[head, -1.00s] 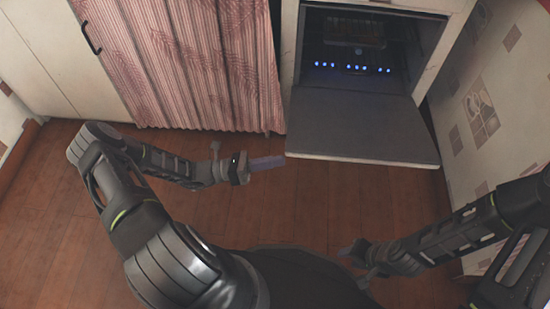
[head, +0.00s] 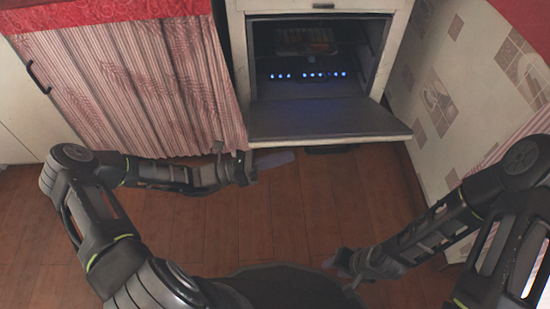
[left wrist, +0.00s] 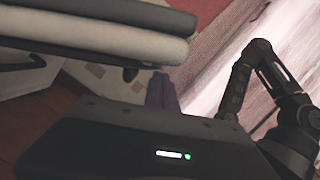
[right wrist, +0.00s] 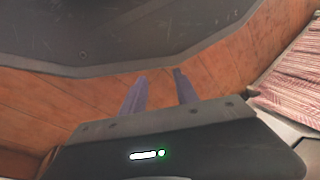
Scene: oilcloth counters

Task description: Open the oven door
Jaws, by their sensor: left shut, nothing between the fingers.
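The white oven (head: 237,60) stands at the back centre in the head view. Its dark door (head: 325,120) is folded down and outward, and the lit inside shows. My left gripper (head: 277,159) is shut and empty, just below the door's left front corner in the picture. I cannot tell whether it touches the door. Its closed fingers also show in the left wrist view (left wrist: 160,92), below a thick pale edge that I cannot name for sure. My right gripper (head: 333,262) is low in front, away from the door. In the right wrist view (right wrist: 160,88) its fingers are apart and empty.
A striped pink curtain (head: 130,90) hangs left of the oven. Blue lights (head: 308,75) and a rack (head: 305,40) show inside the oven. The wooden floor (head: 300,205) before the door is clear.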

